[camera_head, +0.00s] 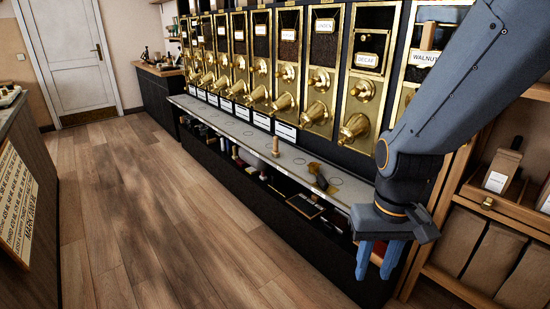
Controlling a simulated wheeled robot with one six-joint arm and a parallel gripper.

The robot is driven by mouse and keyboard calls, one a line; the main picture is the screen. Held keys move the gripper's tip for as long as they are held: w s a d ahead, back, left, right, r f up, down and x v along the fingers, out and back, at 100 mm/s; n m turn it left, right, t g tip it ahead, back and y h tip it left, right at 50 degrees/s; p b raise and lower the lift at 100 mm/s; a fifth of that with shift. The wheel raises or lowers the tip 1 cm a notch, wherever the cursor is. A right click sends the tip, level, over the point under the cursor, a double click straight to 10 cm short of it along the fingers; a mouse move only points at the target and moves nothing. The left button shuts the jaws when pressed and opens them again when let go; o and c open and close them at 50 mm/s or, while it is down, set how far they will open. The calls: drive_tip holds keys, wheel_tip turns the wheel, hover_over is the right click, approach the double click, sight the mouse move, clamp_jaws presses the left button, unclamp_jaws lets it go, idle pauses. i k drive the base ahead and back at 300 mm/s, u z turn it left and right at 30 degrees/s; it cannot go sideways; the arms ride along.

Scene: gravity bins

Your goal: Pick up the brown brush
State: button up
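A small brown upright piece (276,147) stands on the light counter ledge below the brass dispensers. It may be the brown brush, but it is too small to tell. A brass-coloured scoop-like thing (318,174) lies on the ledge to its right. My gripper (379,262) hangs at the lower right, fingers pointing down, in front of the ledge's right end.
The ledge (231,128) runs along the wall of bins, with round marks on it. Under it, an open dark shelf (305,206) holds several small items. Wooden shelving (499,215) with paper bags stands close at right. The wooden floor (140,210) is clear.

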sight(275, 153)
drive_tip(key=u, duration=0.7)
drive_tip(key=i, duration=0.85)
drive_tip(key=u, duration=0.85)
drive_tip(key=i, duration=1.4)
drive_tip(key=z, duration=0.7)
drive_tip(key=i, duration=0.9)
drive_tip(key=z, duration=1.1)
drive_tip(key=i, duration=0.35)
drive_tip(key=z, duration=0.3)
